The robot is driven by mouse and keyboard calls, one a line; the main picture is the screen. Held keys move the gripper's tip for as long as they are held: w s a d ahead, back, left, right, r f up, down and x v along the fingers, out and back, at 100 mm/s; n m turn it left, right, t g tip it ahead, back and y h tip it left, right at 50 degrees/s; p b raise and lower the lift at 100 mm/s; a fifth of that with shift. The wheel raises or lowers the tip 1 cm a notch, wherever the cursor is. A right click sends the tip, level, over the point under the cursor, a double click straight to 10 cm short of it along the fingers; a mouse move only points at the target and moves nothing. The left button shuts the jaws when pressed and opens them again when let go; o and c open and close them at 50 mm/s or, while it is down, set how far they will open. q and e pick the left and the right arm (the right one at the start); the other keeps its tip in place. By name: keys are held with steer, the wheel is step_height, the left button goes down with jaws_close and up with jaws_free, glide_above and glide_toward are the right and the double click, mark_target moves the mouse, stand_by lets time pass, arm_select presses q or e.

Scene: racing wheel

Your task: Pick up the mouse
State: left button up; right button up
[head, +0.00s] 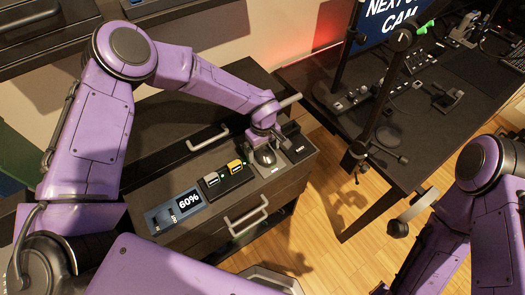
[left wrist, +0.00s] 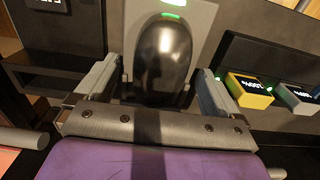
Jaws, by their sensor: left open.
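The mouse (head: 265,157) is dark and glossy, with a small green light at its far end in the left wrist view (left wrist: 162,55). It sits on a light grey pad (left wrist: 199,22) near the right end of the dark cabinet top. My left gripper (head: 262,140) is directly over it, pointing down. In the left wrist view the open fingers (left wrist: 158,85) stand on either side of the mouse's near part, with gaps between finger and mouse. The near end of the mouse is hidden by the gripper's palm. My right gripper is out of sight; only part of that arm shows.
A desk with a monitor (head: 388,20) stands beyond.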

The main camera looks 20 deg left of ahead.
arm_select(q)
steer(key=shift+s, duration=0.1)
steer(key=shift+c, duration=1.2)
steer(key=c, duration=0.9)
steer(key=shift+c, duration=0.2)
